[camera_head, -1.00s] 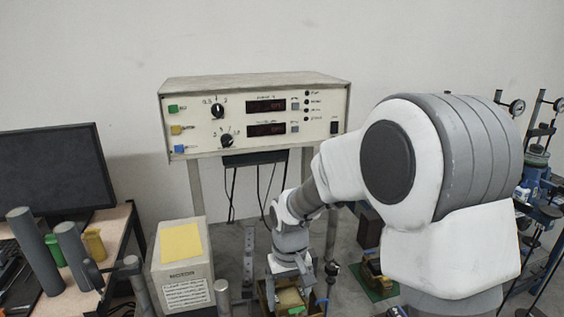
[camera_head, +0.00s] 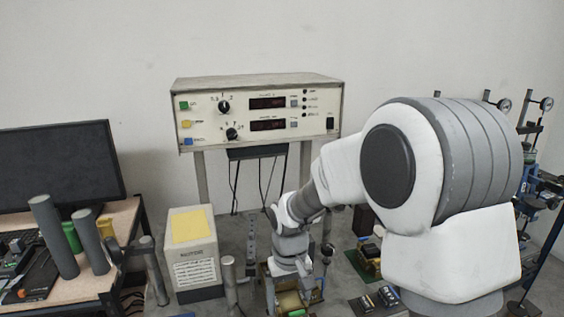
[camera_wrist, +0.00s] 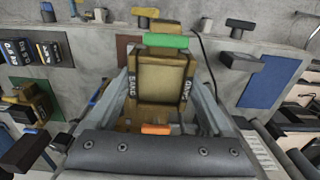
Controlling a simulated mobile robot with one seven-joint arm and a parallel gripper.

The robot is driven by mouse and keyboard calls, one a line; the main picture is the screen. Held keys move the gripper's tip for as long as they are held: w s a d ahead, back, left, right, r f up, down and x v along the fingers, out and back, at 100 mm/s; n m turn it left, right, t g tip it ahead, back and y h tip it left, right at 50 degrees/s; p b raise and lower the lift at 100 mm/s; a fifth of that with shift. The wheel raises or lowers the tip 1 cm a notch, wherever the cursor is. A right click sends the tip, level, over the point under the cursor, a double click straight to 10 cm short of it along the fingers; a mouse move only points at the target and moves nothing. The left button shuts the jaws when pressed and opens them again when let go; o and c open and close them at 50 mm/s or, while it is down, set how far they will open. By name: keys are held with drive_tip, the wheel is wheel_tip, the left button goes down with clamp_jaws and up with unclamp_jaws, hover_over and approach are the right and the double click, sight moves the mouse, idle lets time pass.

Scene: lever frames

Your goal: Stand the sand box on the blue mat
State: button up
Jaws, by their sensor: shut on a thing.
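The sand box (camera_wrist: 160,80) is a tan-brown box with SAND lettering along both sides, seen from above in the wrist view. My gripper (camera_wrist: 160,90) is shut on it, with a finger along each side. In the head view my gripper (camera_head: 291,284) points down at the box (camera_head: 290,302), low in the picture. The box's underside is hidden, so I cannot tell its height above the surface. The blue mat (camera_wrist: 270,82) lies flat and bare to the right of the box in the wrist view.
A brown mat (camera_wrist: 125,48) lies just beyond the box. Small dark boxes (camera_wrist: 47,53) and a yellowish machine (camera_wrist: 30,103) are on the left. Dark blocks and knobbed parts (camera_wrist: 240,60) stand near the blue mat. A white case (camera_head: 193,250) stands left of my arm.

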drive_tip(key=shift+s, duration=0.3)
drive_tip(key=shift+s+d+f, duration=0.1)
drive_tip(key=shift+s+d, duration=0.05)
drive_tip(key=shift+d, duration=0.2)
drive_tip(key=d+f+m, duration=0.3)
drive_tip(key=d+f, duration=0.3)
drive_tip(key=d, duration=0.5)
drive_tip(key=shift+w+d, duration=0.2)
drive_tip(key=shift+d, duration=0.2)
drive_tip(key=shift+s, duration=0.1)
